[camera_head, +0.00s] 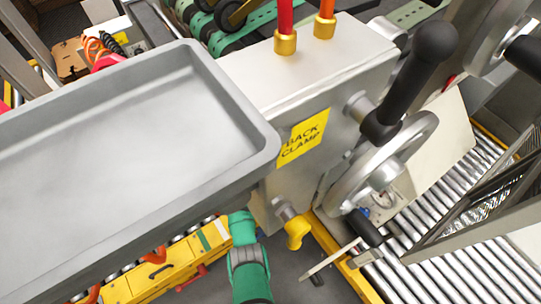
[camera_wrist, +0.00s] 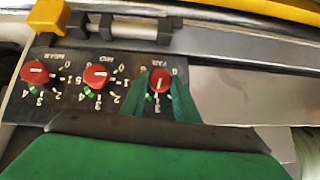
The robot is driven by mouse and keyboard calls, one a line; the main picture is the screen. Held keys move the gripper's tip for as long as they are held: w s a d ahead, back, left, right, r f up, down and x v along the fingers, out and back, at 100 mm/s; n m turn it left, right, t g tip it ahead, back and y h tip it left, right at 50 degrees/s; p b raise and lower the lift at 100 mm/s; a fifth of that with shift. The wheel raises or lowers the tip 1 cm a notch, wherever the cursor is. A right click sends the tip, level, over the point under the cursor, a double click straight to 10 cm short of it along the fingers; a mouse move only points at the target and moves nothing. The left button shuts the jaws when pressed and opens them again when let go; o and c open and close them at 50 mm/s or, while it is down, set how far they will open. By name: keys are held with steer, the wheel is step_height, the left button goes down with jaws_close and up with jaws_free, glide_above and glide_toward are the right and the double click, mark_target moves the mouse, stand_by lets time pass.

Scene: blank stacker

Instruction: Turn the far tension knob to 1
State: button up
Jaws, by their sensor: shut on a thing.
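In the wrist view a dark panel carries three red knobs, and its lettering appears upside down. The far tension knob (camera_wrist: 160,80), under the FAR label, is the right one. My gripper (camera_wrist: 158,92) has its two green fingers on either side of this knob, shut on it. The knob's white pointer line stands nearly upright in the picture. The fingers cover part of its scale, so I cannot tell the exact number it points to. The mid knob (camera_wrist: 96,77) and near knob (camera_wrist: 35,72) have pointer lines lying roughly level. The head view does not show the knobs.
In the head view a grey tray (camera_head: 262,150) covers much of the left. Right of it are the BACK CLAMP housing (camera_head: 335,75), a handwheel (camera_head: 410,135) with a black handle, and a yellow knob (camera_head: 297,230). A roller conveyor (camera_head: 470,265) runs at lower right.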

steer(key=shift+o, duration=0.2)
steer(key=shift+w+a+n+g+h, duration=0.15)
steer(key=shift+n+g+h, duration=0.35)
steer(key=shift+g, duration=0.2)
steer(key=shift+w+a+n+g+h, duration=0.1)
steer(key=shift+n+g+h, duration=0.35)
steer(key=shift+g, duration=0.25)
steer(key=shift+f, duration=0.1)
steer(key=o, duration=1)
steer(key=shift+o, duration=0.2)
steer(key=v, duration=1)
steer(key=shift+a+r, duration=0.2)
steer(key=shift+a, duration=0.15)
